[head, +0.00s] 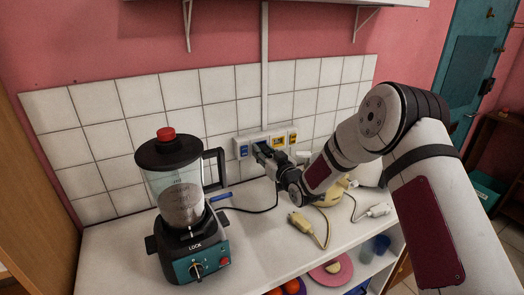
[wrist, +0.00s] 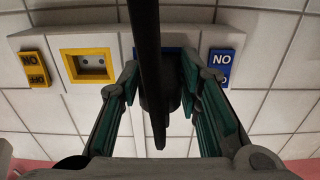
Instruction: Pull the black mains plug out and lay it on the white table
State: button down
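In the wrist view the black mains plug (wrist: 160,95) sits at the blue-framed socket (wrist: 145,50) of the wall strip, its dark cable crossing the middle of the picture. My gripper (wrist: 160,75) has one finger on each side of the plug; whether the pads touch it is unclear. In the head view my gripper (head: 262,153) reaches the wall strip (head: 238,150) and hides most of the plug. The white table (head: 270,240) lies below.
A blender (head: 180,200) with a red cap stands at the left. A yellow plug (head: 300,222) and a white plug (head: 378,210) lie on the table. A yellow-framed socket (wrist: 90,66) is beside the black plug. Bare table lies between blender and yellow plug.

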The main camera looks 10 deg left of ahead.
jog(key=p+v, duration=0.3)
jog(key=v, duration=0.3)
dwell(1.3)
jog(key=shift+f, duration=0.1)
